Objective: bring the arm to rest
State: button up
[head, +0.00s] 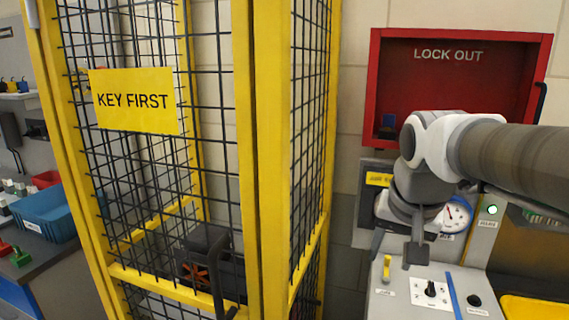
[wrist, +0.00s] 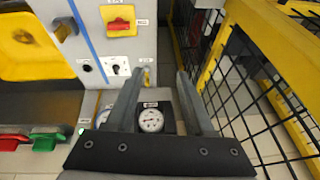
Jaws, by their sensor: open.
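My gripper (head: 416,252) points downward in the head view, at the end of my arm, which reaches in from the right edge in front of the red lock-out box. It hangs in front of the grey control panel, near a yellow lever. In the wrist view my gripper (wrist: 158,82) has its two dark fingers spread apart with nothing between them. A round gauge (wrist: 151,120) shows beyond and between the fingers; it cannot be told how far off it is.
A yellow-framed mesh cage (head: 272,150) with a "KEY FIRST" sign (head: 133,100) stands left of the arm. The red "LOCK OUT" box (head: 374,90) is on the wall behind the arm. The control panel (head: 410,300) has knobs. A blue bin (head: 45,215) sits at far left.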

jog(key=s+a+f+n, duration=0.1)
jog(key=s+f+n, duration=0.1)
jog(key=s, duration=0.4)
jog(key=s+a+f+n+t, duration=0.1)
jog(key=s+a+f+n, duration=0.1)
jog(key=s, duration=0.4)
jog(key=shift+f+n+y, duration=0.3)
jog(key=shift+f, duration=0.35)
jog(key=shift+s, duration=0.1)
